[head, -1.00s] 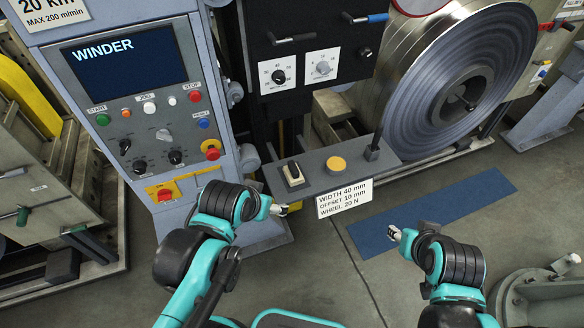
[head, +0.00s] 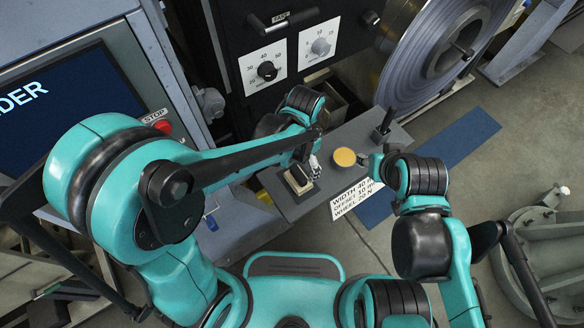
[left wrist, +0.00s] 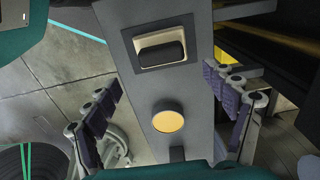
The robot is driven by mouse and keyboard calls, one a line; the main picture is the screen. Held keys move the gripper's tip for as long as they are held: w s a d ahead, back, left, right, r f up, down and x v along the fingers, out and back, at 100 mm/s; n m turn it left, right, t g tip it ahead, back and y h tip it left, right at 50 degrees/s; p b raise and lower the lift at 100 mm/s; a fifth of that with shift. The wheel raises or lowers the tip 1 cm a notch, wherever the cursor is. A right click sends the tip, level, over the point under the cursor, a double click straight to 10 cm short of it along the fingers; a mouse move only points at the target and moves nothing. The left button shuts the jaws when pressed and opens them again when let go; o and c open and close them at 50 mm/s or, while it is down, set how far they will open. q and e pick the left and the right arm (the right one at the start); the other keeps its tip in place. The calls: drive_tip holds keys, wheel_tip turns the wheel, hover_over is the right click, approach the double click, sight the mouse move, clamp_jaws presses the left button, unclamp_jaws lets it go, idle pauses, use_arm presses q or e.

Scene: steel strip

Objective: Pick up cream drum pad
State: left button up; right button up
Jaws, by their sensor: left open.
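A yellow-orange round disc (head: 344,157) is on the same shelf. My left gripper (head: 312,165) is open and empty beside the block. In the left wrist view its fingers (left wrist: 165,107) lie either side of the shelf, with the disc between them. My right gripper (head: 365,160) is near the disc; its jaws are unclear.
A white label (head: 355,198) hangs on the shelf's front. A dark post (head: 384,127) stands at its right end. The large steel coil (head: 425,60) and dial panel (head: 292,55) rise behind. A blue mat (head: 450,145) lies on the floor at right.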

sight(298, 173)
use_arm(q)
wheel_tip(298, 173, down, 3)
drive_tip(key=shift+s+r+b, duration=0.1)
drive_tip(key=shift+s+b, duration=0.05)
drive_tip(key=shift+b, duration=0.45)
drive_tip(key=f, duration=0.1)
drive_tip(key=f+b, duration=0.2)
drive_tip(key=shift+a+f, duration=0.35)
drive_tip(key=shift+f, duration=0.45)
drive_tip(key=shift+r, duration=0.1)
drive_tip(key=shift+c, duration=0.8)
drive_tip(key=c, duration=1.1)
